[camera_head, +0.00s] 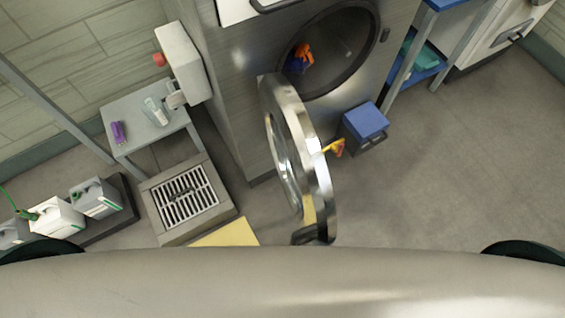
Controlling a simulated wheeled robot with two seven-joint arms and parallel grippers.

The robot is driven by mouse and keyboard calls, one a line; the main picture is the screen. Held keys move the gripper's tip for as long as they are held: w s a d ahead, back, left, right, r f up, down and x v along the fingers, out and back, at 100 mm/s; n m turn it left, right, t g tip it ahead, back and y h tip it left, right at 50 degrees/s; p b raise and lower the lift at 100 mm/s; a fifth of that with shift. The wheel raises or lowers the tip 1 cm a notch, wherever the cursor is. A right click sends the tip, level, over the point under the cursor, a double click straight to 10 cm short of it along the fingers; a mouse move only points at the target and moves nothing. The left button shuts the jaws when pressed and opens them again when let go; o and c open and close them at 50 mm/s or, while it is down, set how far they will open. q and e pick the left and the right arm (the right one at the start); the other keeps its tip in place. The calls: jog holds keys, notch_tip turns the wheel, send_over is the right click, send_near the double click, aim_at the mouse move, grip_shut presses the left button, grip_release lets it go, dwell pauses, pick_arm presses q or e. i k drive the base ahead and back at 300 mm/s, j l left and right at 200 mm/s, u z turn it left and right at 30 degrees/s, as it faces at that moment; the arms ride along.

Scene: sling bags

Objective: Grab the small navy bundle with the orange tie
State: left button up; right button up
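A small navy bundle with an orange tie (299,60) sits inside the drum (335,50) of the washing machine, at the left of the round opening. The orange part is on top and the dark blue part shows below it. The machine's round door (291,150) stands open toward me, below and left of the opening. Neither of my grippers shows in this view.
A blue-topped box (366,120) stands on the floor right of the door, with a yellow and red item (335,147) beside it. A small table (150,125), floor drain (186,197) and white jugs (58,217) are at left. Floor at right is clear.

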aim_at(299, 58)
jog(key=i+l+u, duration=0.25)
jog(key=l+u, duration=0.15)
jog(key=l, duration=1.9)
jog(key=l+u, duration=0.4)
jog(key=l, duration=1.85)
